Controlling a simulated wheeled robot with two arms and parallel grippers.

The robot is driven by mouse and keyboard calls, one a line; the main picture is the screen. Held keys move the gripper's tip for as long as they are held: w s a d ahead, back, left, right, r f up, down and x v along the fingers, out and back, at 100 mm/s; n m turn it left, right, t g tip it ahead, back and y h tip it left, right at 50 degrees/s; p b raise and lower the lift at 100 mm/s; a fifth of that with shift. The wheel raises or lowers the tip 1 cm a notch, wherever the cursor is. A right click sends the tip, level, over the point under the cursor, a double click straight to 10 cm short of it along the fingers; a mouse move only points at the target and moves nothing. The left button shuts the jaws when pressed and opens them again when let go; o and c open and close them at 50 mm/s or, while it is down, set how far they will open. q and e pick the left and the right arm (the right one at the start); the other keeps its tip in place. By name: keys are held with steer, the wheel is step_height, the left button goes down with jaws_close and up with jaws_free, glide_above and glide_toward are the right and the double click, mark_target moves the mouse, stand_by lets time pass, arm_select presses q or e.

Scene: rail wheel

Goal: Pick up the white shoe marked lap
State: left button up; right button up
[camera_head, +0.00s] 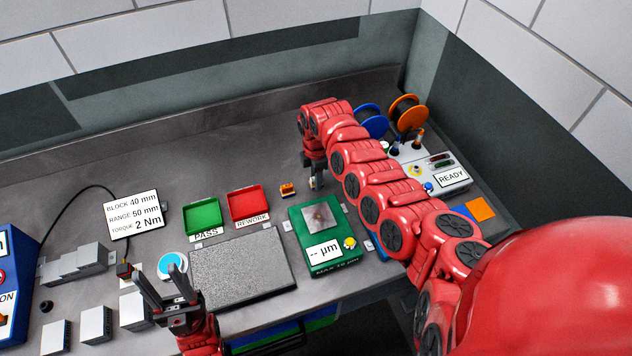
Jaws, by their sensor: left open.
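No marking "lap" is readable, so I cannot tell which thing is the white shoe. Whitish blocks stand at the lower left: one (96,324) beside another (55,337), and a third (133,312) near my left gripper. My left gripper (160,273) is open, its two fingers spread and pointing up the picture, with nothing seen between them. It is in front of a blue-and-white disc (172,264). My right gripper (315,184) points down at the bench beside a small orange piece (287,190). Its fingertips are small and partly hidden; I cannot tell whether they hold anything.
A grey plate (240,270) lies mid-bench. Behind it are a green PASS tray (203,217) and a red REWORK tray (247,203). A green gauge (323,250) stands right of it. A sign (132,215) and grey stepped blocks (75,263) are at the left; a READY box (445,178) is at the right.

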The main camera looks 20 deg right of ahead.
jaws_close()
step_height(320, 180, up, 10)
steer(key=p, duration=0.7)
steer(key=shift+r, duration=0.1)
